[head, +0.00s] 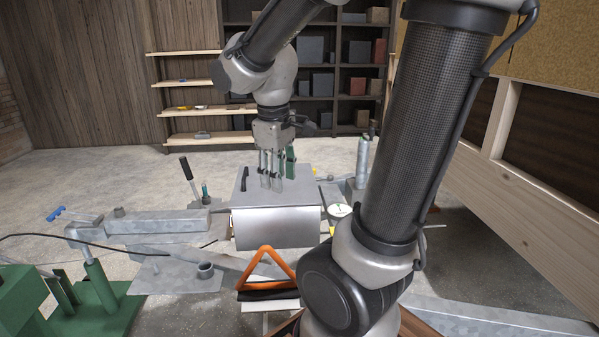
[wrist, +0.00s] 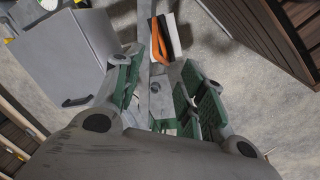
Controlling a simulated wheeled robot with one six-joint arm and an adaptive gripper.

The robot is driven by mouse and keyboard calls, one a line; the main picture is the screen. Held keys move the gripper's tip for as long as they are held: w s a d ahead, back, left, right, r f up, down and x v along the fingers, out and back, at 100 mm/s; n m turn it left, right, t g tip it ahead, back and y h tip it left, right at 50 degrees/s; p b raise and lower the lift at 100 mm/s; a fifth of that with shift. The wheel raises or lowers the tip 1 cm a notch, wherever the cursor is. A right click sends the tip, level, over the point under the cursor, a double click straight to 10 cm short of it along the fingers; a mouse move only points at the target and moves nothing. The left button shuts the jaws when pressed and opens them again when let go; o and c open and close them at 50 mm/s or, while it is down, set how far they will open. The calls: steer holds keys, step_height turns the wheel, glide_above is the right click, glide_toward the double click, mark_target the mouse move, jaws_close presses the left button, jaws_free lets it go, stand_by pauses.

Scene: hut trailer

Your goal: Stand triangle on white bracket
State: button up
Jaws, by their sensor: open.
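The orange triangle (head: 285,262) shows in the head view at the bottom centre, point up, in front of the grey box. In the wrist view it is a narrow orange loop (wrist: 155,42) near the top, beyond my fingertips. A white piece (head: 269,305), perhaps the white bracket, lies with a black strip (head: 268,294) at the triangle's lower edge. The white piece also shows in the wrist view (wrist: 168,24). I cannot tell whether the triangle rests on it. My gripper (head: 271,179) is open and empty, apart from the triangle; its green-padded fingers show in the wrist view (wrist: 158,92).
A grey metal box (head: 277,230) with a black handle stands behind the triangle, below my gripper in the head view. A galvanized trailer frame (head: 160,224) runs left, with green metal parts (head: 103,285) at lower left. Shelves stand at the back; concrete floor is open at left.

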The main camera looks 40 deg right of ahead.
steer(key=s+r+m+t+y, duration=0.1)
steer(key=s+r+m+t, duration=0.2)
steer(key=s, duration=0.6)
steer(key=shift+a+r+m, duration=0.35)
steer(key=shift+r+m, duration=0.35)
steer(key=shift+r, duration=0.1)
steer(key=shift+s, duration=0.1)
